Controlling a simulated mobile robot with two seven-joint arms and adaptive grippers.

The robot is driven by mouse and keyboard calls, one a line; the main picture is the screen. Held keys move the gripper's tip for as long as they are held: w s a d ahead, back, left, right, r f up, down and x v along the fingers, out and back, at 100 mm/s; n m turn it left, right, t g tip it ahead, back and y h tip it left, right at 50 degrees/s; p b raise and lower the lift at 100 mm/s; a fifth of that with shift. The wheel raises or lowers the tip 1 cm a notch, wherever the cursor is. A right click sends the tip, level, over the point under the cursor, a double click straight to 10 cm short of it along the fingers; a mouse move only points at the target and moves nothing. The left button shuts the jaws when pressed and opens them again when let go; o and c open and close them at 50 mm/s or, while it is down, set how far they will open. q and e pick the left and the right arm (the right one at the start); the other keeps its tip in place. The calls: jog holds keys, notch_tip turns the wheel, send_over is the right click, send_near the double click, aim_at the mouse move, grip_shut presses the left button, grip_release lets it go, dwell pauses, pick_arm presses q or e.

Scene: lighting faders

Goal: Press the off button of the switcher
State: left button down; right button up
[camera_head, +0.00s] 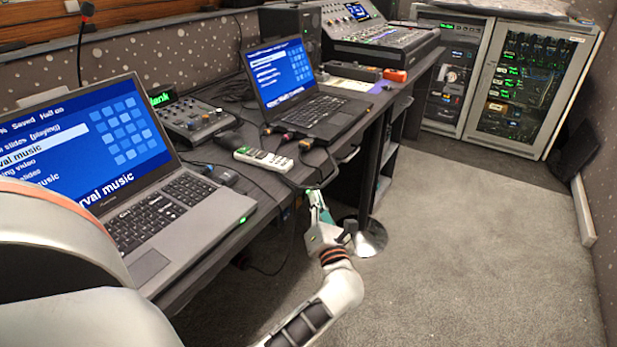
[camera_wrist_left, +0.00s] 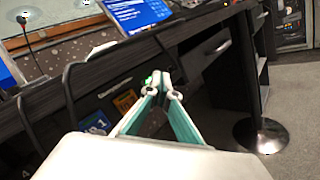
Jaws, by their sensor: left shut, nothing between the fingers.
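My left gripper (camera_head: 314,193) is in front of the desk edge, between the two laptops, in the head view. Its teal fingers are shut and empty; their tips come together in the left wrist view (camera_wrist_left: 160,82). A small white device with coloured buttons (camera_head: 263,159) lies on the desk, left of and beyond the gripper, apart from it. A dark control box (camera_head: 195,119) with knobs and a green lit display stands behind it. I cannot tell which of these is the switcher, and no off label is readable. My right gripper is not in view.
A near laptop (camera_head: 150,214) and a farther laptop (camera_head: 318,113) stand on the desk. Cables hang over the desk edge near my gripper. A large mixer (camera_head: 380,45) and equipment racks (camera_head: 525,85) are farther back. The carpet (camera_head: 480,250) at right is clear.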

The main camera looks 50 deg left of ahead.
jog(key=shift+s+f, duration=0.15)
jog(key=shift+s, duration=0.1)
pick_arm(q)
jog(key=shift+w+d, duration=0.15)
jog(key=shift+d, duration=0.55)
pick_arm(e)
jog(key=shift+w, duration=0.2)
pick_arm(q)
jog(key=d, duration=0.2)
jog(key=w+d, duration=0.1)
jog(key=d, duration=0.1)
jog(key=shift+d+b, duration=0.4)
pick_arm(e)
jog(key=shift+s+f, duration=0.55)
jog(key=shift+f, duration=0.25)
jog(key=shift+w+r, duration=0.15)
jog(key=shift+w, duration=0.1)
